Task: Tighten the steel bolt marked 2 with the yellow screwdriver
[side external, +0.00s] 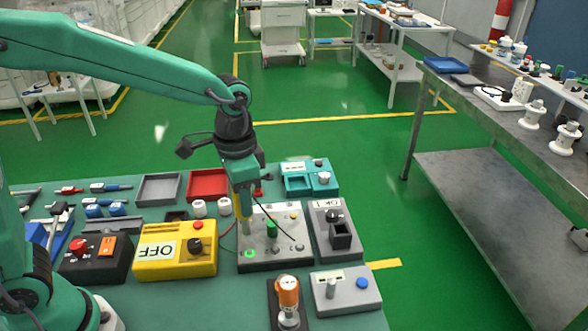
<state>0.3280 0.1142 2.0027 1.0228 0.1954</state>
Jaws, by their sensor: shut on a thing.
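My gripper (241,184) is over the table, pointing down at the back left of a light grey panel box. It is shut on the yellow screwdriver (237,201), of which only a narrow yellow strip shows. A grey-green shaft-like piece (247,226) stands below it at the panel's left side; I cannot tell whether it belongs to the screwdriver. The panel box (265,264) has small bolt-like fittings, a green peg (272,230) and a green ring (249,254). Its markings are too small to read, so I cannot tell which bolt is marked 2.
A yellow box with a black knob (175,262) stands left of the panel. A grey switch box (333,228) stands right, an orange-topped device (288,292) in front. Red (207,184) and grey (158,188) trays lie behind. A dark cable hangs near my gripper.

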